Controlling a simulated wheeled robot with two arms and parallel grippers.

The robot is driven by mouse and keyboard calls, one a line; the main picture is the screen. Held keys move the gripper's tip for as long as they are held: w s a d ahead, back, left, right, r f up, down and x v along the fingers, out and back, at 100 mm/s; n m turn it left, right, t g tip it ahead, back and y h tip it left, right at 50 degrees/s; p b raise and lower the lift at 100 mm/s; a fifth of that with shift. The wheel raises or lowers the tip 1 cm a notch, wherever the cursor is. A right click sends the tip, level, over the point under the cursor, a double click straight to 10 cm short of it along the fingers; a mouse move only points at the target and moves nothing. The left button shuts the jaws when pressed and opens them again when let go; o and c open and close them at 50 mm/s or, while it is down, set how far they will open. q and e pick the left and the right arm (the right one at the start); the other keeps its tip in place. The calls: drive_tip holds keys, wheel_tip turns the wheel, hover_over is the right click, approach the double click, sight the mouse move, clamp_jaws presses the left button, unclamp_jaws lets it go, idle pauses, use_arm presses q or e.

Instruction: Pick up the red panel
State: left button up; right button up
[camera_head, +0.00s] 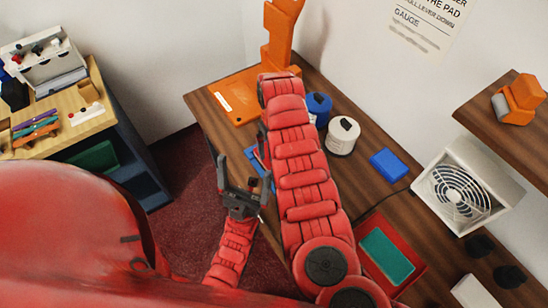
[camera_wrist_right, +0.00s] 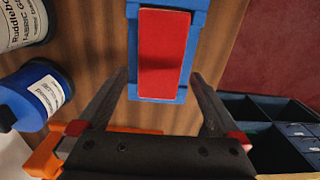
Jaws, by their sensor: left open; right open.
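The red panel (camera_wrist_right: 163,53) lies in a blue holder (camera_wrist_right: 160,92) on the wooden counter in the right wrist view. My right gripper (camera_wrist_right: 161,76) is open, its fingers either side of the holder's near end and apart from the panel as far as I can see. In the head view the right arm covers most of this spot; only part of the blue holder (camera_head: 256,160) shows. My left gripper (camera_head: 245,170) is open and empty at the counter's front edge, left of the right arm.
Blue (camera_head: 318,106) and white (camera_head: 343,134) canisters stand right of my right arm. An orange stand (camera_head: 236,97) is at the counter's far end. A blue block (camera_head: 389,163), a fan (camera_head: 460,192) and a red tray (camera_head: 372,274) with a teal panel (camera_head: 387,256) are farther right.

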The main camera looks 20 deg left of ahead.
sight(267, 163)
drive_tip(key=shift+s+f, duration=0.1)
drive_tip(key=shift+f, duration=0.95)
drive_tip(key=shift+f+p, duration=0.3)
drive_tip(key=shift+f, duration=0.05)
wheel_tip(267, 163, down, 4)
drive_tip(key=shift+r+b, duration=0.25)
drive_tip(key=shift+b, duration=0.25)
drive_tip(key=shift+f, duration=0.4)
drive_tip(key=shift+a, duration=0.1)
drive_tip(key=shift+r, duration=0.1)
drive_tip(key=shift+c, duration=0.7)
drive_tip(key=c, duration=1)
